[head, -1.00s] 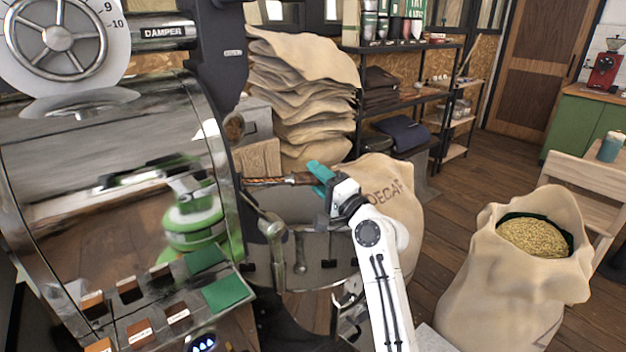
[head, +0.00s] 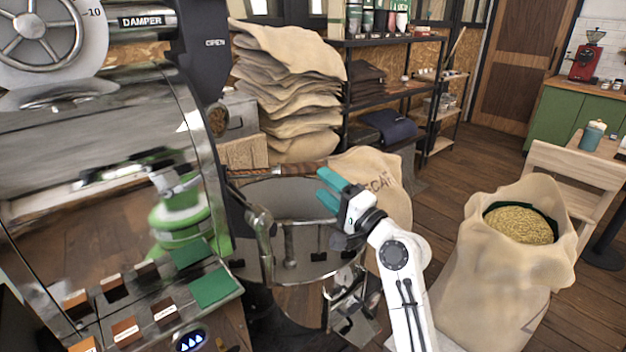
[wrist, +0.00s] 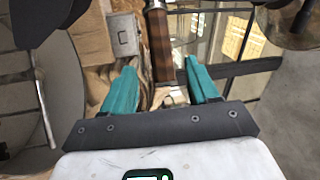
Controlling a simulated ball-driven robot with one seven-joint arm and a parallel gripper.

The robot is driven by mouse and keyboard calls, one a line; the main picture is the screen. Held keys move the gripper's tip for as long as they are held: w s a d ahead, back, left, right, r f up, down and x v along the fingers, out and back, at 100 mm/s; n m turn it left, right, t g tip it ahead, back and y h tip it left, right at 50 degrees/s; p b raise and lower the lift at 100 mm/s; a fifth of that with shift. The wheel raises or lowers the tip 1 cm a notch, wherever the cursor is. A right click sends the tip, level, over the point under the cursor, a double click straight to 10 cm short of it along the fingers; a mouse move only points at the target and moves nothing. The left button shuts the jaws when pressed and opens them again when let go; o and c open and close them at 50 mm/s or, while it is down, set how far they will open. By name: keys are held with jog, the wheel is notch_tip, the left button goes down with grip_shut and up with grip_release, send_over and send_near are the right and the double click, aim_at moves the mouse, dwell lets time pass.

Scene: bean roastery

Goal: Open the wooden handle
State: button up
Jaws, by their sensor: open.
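The wooden handle (head: 300,169) is a brown, banded grip that sticks out sideways from the roaster's front, above the round metal bin. My gripper (head: 323,184) has teal fingers and is open and empty. In the head view it is just right of and below the handle's free end. In the wrist view the handle (wrist: 160,45) comes down from the top, and its end shows between the two spread fingers (wrist: 160,66). I see no finger touching it, and the depth between them is hard to judge.
The glossy roaster body (head: 100,180) fills the left. The round metal bin (head: 305,268) is below the handle. A printed sack (head: 385,185) stands behind my gripper, and stacked sacks (head: 290,90) further back. An open bean sack (head: 465,270) stands right, with wooden floor behind it.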

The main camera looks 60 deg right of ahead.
jog(key=shift+v, duration=1.5)
